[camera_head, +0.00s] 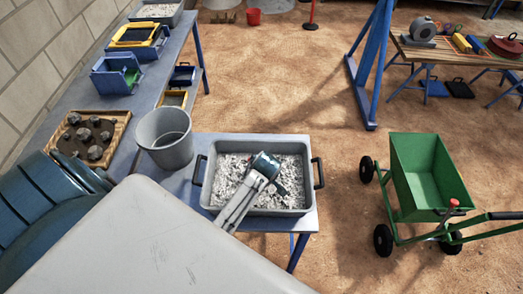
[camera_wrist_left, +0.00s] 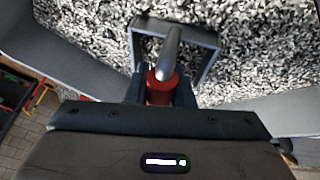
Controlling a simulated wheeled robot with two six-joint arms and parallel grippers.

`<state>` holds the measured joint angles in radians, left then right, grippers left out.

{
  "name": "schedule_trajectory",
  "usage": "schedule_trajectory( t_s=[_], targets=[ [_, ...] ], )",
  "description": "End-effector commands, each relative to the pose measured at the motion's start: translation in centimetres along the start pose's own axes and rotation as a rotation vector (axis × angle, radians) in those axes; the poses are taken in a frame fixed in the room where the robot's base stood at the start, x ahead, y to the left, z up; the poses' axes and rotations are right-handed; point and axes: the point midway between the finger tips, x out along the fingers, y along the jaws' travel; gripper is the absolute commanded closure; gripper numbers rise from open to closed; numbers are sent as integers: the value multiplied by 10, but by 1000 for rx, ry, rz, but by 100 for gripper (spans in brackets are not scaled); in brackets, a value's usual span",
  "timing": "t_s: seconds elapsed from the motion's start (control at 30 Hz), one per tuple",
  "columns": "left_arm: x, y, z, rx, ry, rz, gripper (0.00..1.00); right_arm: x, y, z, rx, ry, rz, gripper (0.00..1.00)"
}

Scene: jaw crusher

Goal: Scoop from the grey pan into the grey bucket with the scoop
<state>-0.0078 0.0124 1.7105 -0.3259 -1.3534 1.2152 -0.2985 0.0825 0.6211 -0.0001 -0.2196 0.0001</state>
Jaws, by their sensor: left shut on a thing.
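The grey pan (camera_head: 203,190) stands on the blue-grey table, full of light and dark grey chips. The grey bucket (camera_head: 166,153) stands upright left of the pan, with no chips visible in it. My left gripper (camera_head: 266,166) is over the middle of the pan. In the left wrist view, the left gripper (camera_wrist_left: 160,90) is shut on the scoop (camera_wrist_left: 171,50), around its handle near a red collar. The scoop's square dark rim lies at the chips, with chips showing inside it; how deep it sits I cannot tell. In the head view the gripper mostly hides the scoop. My right gripper is not in view.
A wooden tray of dark rocks (camera_head: 126,119) lies left of the bucket. Blue machinery (camera_head: 45,205) is at the lower left. A green cart (camera_head: 425,175) stands on the open floor at the right. The pan has black side handles (camera_head: 318,173).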

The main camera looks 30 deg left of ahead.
Motion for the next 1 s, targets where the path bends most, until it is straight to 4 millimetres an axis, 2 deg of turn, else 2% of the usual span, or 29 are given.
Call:
schedule_trajectory(
  t_s=[0.1,0.3,0.8,1.0],
  targets=[
    [-3,2,0,16,98,11,100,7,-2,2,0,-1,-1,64],
    [-28,7,-8,12,83,10,100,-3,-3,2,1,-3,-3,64],
    [-78,17,-20,8,62,9,100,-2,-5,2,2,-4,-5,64],
    [-92,20,-23,7,56,8,100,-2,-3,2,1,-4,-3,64]
  ],
)
